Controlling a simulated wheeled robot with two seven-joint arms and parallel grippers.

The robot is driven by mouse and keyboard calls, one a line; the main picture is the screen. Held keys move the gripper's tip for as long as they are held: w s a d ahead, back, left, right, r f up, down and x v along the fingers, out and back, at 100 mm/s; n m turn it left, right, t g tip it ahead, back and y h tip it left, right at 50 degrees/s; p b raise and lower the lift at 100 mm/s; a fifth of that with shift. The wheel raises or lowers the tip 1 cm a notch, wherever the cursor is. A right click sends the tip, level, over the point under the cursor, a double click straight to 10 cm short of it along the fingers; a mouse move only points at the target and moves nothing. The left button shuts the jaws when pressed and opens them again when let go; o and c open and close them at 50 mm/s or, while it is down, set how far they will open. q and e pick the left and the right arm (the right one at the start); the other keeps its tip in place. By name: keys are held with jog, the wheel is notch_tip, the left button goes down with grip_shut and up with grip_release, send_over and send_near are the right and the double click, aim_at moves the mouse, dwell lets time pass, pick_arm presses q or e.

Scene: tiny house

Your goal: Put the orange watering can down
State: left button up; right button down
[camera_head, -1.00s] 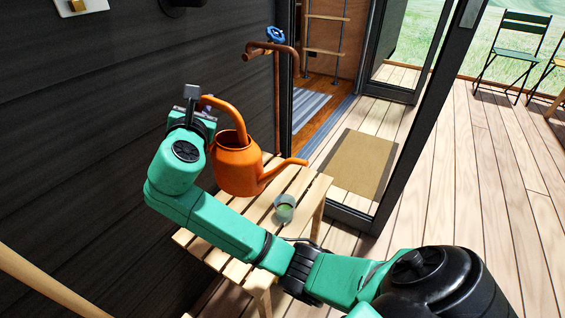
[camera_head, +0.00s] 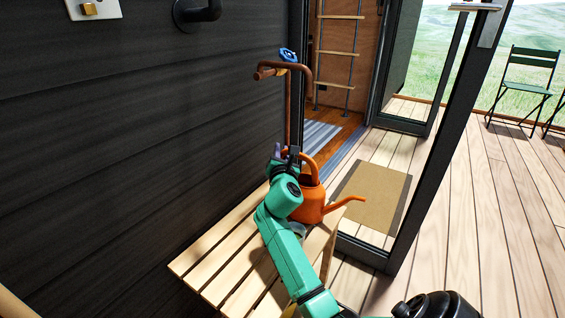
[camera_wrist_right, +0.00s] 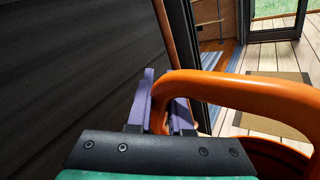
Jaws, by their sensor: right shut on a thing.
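The orange watering can (camera_head: 312,204) is at the far end of the slatted wooden table, upright, with its spout pointing right. My right gripper (camera_head: 286,156) is shut on its handle, from the left side. The handle (camera_wrist_right: 235,88) arches between the fingers (camera_wrist_right: 165,108) in the right wrist view, with part of the can's rim below it. My green forearm hides part of the can and table. I cannot tell whether the can's base touches the slats. My left gripper is not in view.
The wooden table (camera_head: 222,262) stands against a dark plank wall (camera_head: 130,150); its near left slats are clear. A copper pipe with a blue tap (camera_head: 288,55) rises behind the can. A glass door frame (camera_head: 428,150) and a doormat (camera_head: 372,196) are to the right.

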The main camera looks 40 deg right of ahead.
jog(key=shift+f, duration=0.25)
jog(key=c, duration=1.2)
grip_release()
jog(key=shift+f, duration=0.15)
jog(key=shift+c, duration=0.2)
jog(key=o, duration=0.4)
pick_arm(q)
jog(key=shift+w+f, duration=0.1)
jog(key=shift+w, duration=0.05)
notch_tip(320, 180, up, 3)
jog(key=p, duration=0.3)
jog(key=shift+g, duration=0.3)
pick_arm(e)
jog(key=v, duration=1.2)
